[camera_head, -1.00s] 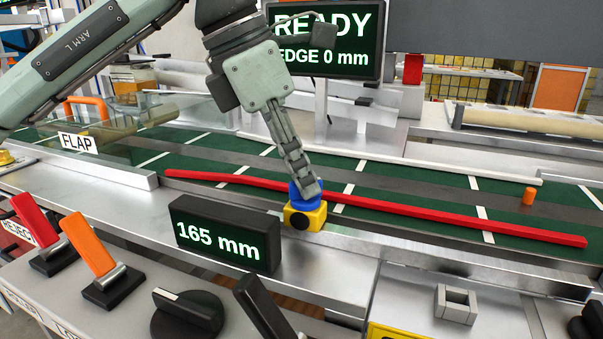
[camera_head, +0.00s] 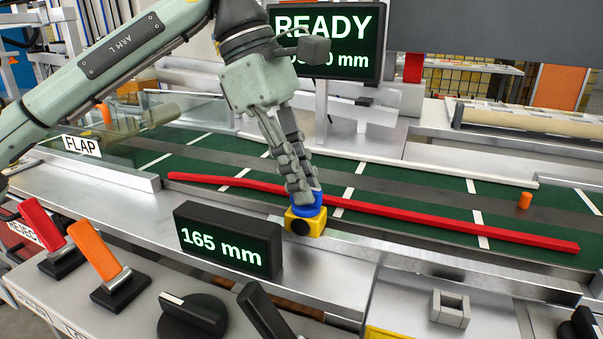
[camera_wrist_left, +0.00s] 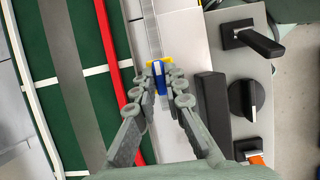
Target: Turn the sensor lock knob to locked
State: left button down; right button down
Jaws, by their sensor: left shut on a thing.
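The sensor is a yellow block (camera_head: 304,225) with a round black face, sitting on the metal rail beside the green belt. The blue lock knob (camera_head: 306,206) is on top of it. My left gripper (camera_head: 308,195) points down and is shut on the blue knob. In the left wrist view, the fingers (camera_wrist_left: 166,80) flank the blue knob (camera_wrist_left: 159,72), whose bar has a pale mark at its far end; parts of the yellow block (camera_wrist_left: 170,63) show around it. My right gripper is not in view.
A red strip (camera_head: 400,217) lies along the green belt behind the sensor. A black display (camera_head: 228,240) reading 165 mm stands left of it. A black dial (camera_head: 192,315) and orange lever (camera_head: 95,250) are in front. A READY screen (camera_head: 325,40) stands behind.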

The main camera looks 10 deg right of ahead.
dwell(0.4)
pick_arm(q)
jog(key=c, duration=1.6)
grip_release()
jog(key=v, duration=1.2)
